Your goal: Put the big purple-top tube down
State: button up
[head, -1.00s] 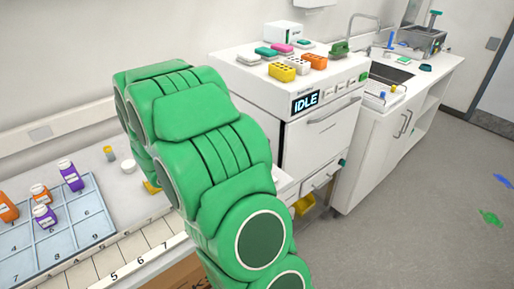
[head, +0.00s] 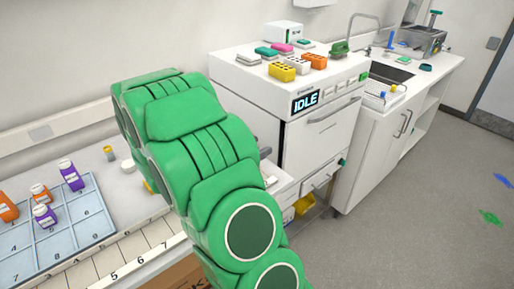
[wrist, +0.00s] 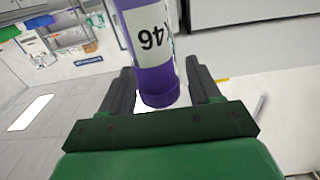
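A large purple tube (wrist: 157,78) with a white label stands between the two fingers of my gripper (wrist: 160,72) in the wrist view. Its upper part runs out of the top of the picture. The fingers lie close along both its sides and the gripper looks shut on it. In the head view my green arm hides the gripper and this tube.
A blue-grey numbered rack (head: 75,238) at left holds purple and orange vials, including a purple one (head: 71,176). A white machine (head: 322,128) reading IDLE has coloured blocks on top. A sink counter (head: 398,92) stands behind. Floor at right is mostly clear.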

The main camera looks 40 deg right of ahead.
jog(key=shift+a+r, duration=0.1)
jog(key=shift+a, duration=0.35)
jog(key=a, duration=1.1)
